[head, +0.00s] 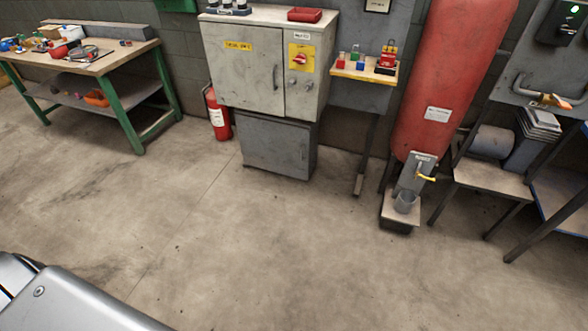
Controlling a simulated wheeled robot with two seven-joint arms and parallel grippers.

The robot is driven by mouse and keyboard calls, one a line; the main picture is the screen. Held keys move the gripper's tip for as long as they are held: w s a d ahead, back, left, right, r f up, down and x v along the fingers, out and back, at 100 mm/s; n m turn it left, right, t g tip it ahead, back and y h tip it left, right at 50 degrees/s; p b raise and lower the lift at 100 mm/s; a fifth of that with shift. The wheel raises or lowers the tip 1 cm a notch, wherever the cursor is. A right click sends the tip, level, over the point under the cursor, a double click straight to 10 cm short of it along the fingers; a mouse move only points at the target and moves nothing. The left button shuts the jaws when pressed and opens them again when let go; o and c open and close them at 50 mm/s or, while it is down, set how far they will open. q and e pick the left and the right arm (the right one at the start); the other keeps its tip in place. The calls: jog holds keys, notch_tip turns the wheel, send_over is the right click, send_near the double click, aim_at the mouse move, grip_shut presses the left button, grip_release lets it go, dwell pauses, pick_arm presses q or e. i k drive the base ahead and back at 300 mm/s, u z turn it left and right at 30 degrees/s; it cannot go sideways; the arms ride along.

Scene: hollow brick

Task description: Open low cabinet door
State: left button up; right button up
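The low cabinet (276,147) is a dark grey box on the floor under a lighter grey wall cabinet. Its front door looks shut, with a small handle near the right edge. The upper cabinet (240,66) has two doors, a yellow label, a red knob on a yellow plate and a dark handle; its doors look shut. Neither of my grippers shows in the head view. Only a silver part of my own body is at the bottom left, far from the low cabinet.
A green-legged workbench (120,62) stands at left. A red extinguisher (217,115) is beside the low cabinet's left side. Right of it are a small shelf (362,72), a large red tank (450,75) and a low stand (490,178). The concrete floor (250,240) in front is clear.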

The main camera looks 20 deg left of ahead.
aim_at(281, 142)
jog(key=k, duration=0.5)
jog(key=u, duration=0.8)
jog(key=i, duration=0.9)
jog(key=u, duration=0.65)
jog(key=i, duration=1.05)
jog(key=z, duration=1)
jog(key=i, duration=0.95)
jog(key=z, duration=0.9)
